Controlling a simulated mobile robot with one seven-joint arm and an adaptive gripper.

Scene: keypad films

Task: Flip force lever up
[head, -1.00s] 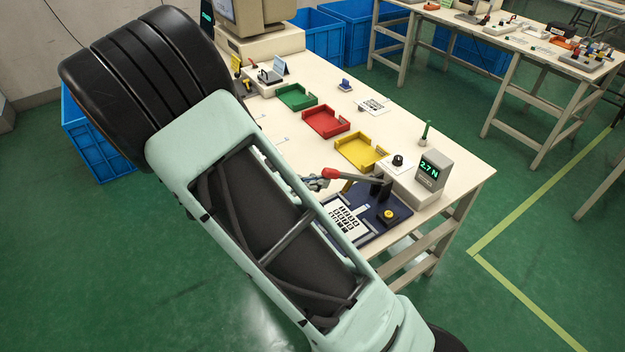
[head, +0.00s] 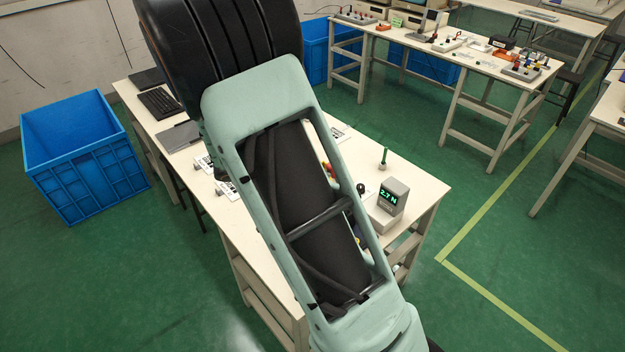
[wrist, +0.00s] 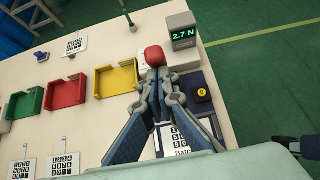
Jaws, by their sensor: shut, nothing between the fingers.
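The force lever's red handle end (wrist: 154,56) shows in the wrist view just beyond my fingertips. Its shaft is hidden behind my fingers, so I cannot tell its angle or whether I touch it. In the head view my arm hides the gripper and most of the lever.
Yellow (wrist: 116,79), red (wrist: 67,92) and green (wrist: 27,102) trays stand left of the gripper. A yellow button (wrist: 201,92) sits on the mat's right side. A green-topped post (wrist: 128,19) stands beyond. A blue crate (head: 85,155) is on the floor.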

